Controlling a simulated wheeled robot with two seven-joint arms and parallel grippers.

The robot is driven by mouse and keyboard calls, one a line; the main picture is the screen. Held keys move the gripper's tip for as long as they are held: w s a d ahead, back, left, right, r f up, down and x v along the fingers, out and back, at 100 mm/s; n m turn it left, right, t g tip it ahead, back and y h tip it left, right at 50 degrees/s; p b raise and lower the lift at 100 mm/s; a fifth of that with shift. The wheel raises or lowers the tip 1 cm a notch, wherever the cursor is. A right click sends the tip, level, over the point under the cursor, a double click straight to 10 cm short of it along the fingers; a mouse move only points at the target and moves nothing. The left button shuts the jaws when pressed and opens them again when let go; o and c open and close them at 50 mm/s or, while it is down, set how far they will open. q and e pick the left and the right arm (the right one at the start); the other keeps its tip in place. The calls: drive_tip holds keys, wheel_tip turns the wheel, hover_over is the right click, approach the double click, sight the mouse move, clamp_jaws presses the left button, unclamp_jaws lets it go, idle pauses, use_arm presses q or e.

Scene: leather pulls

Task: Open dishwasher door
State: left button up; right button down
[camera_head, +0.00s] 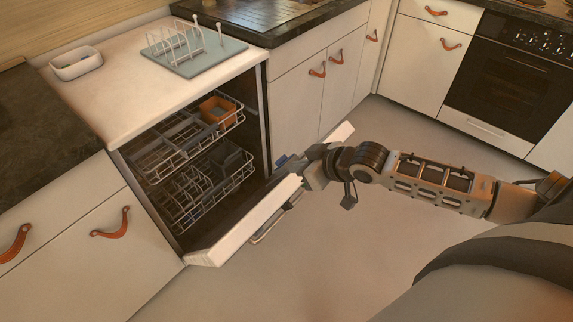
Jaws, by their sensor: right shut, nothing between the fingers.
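The dishwasher (118,110) stands open under a white top. Its white door (240,227) is swung well down and out, tilted, with its upper edge towards me and the bar handle (270,228) on its outer side. My right gripper (287,166) is at the middle of the door's upper edge, over its inner side. Its fingers are shut and empty; whether they touch the door is hard to tell. The gripper and wrist hide part of the door's edge. My left gripper is not in view.
Inside are an upper rack (185,145) with an orange container (217,109) and a lower rack (205,185). A dish rack (175,45) and white bin (76,63) sit on top. Cabinets with leather pulls flank the dishwasher; an oven (512,85) stands right. Floor in front is clear.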

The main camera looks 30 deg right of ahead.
sight(287, 179)
drive_tip(key=x, duration=0.3)
drive_tip(key=b+x, duration=0.1)
drive_tip(key=x, duration=0.2)
drive_tip(key=w+d+x, duration=0.1)
drive_tip(key=x, duration=0.3)
drive_tip(key=shift+d+r+b, duration=0.15)
drive_tip(key=shift+r+b, duration=0.1)
drive_tip(key=shift+b, duration=0.05)
drive_tip(key=shift+s+d+f+p, duration=0.2)
drive_tip(key=shift+s+f+p, duration=0.1)
drive_tip(key=shift+s, duration=0.25)
drive_tip(key=shift+s+d+f+p, duration=0.15)
drive_tip(key=shift+s+d+f, duration=0.1)
drive_tip(key=shift+s, duration=0.3)
drive_tip(key=shift+s+d+f, duration=0.15)
drive_tip(key=shift+s+f, duration=0.2)
drive_tip(key=shift+s, duration=0.3)
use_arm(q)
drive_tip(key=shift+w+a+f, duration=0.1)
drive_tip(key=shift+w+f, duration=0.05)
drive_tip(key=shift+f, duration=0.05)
use_arm(e)
drive_tip(key=shift+f, duration=0.1)
